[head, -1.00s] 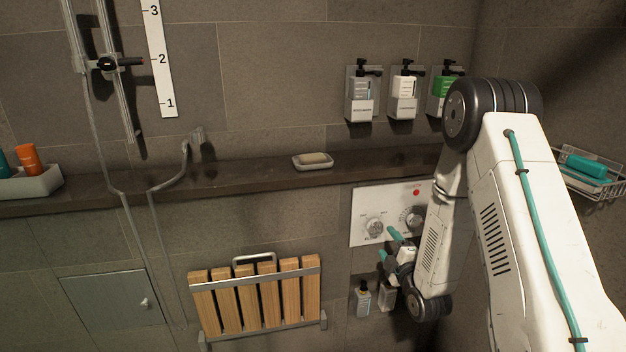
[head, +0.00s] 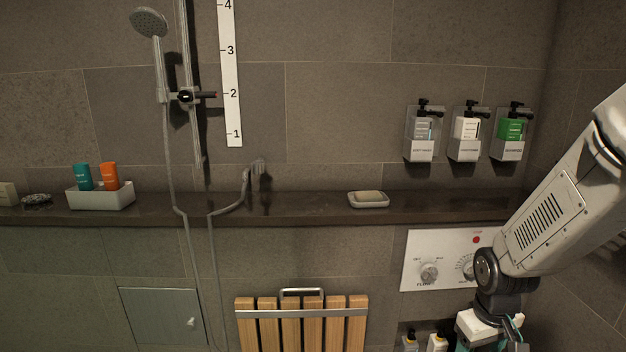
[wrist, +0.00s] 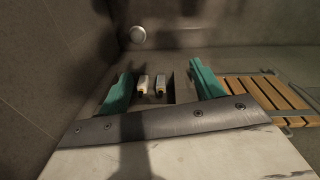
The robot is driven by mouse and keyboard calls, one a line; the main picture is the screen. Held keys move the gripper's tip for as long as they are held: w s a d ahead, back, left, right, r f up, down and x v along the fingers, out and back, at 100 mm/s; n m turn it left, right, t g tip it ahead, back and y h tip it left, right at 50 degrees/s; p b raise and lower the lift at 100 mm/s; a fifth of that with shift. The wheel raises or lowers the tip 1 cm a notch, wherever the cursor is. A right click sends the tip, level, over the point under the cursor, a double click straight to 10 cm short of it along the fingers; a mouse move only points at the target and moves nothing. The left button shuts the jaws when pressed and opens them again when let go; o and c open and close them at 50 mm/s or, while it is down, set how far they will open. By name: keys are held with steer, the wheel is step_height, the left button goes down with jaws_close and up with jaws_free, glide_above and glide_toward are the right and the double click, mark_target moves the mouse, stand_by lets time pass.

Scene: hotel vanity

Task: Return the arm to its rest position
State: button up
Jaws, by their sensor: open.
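My gripper (wrist: 157,90) shows in the wrist view with its two teal fingers spread apart and nothing between them. Beyond the fingers, farther off, are two small bottles (wrist: 152,84) near the wall. In the head view my arm comes in from the right and bends down at a dark joint. My gripper's white body and a teal part show at the bottom edge, below the control panel (head: 418,262); the fingertips are cut off there.
The wooden slatted seat (head: 300,326) is folded against the wall left of my gripper. A stone ledge (head: 310,213) bears a soap dish (head: 368,199) and a tray of bottles (head: 101,199). Wall dispensers (head: 464,135) hang above. A shower hose (head: 180,210) hangs at left.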

steer(key=s+a+r+m, duration=0.1)
steer(key=s+a+r, duration=0.2)
steer(key=s+r, duration=0.5)
steer(key=s+a+r+m, duration=0.1)
steer(key=s+a+r, duration=0.2)
steer(key=s+r, duration=0.5)
step_height(320, 180, up, 4)
steer(key=shift+s+a+f+t+y, duration=0.2)
steer(key=shift+s+t+y, duration=0.1)
steer(key=shift+t, duration=0.1)
steer(key=shift+w, duration=0.1)
stand_by(0.4)
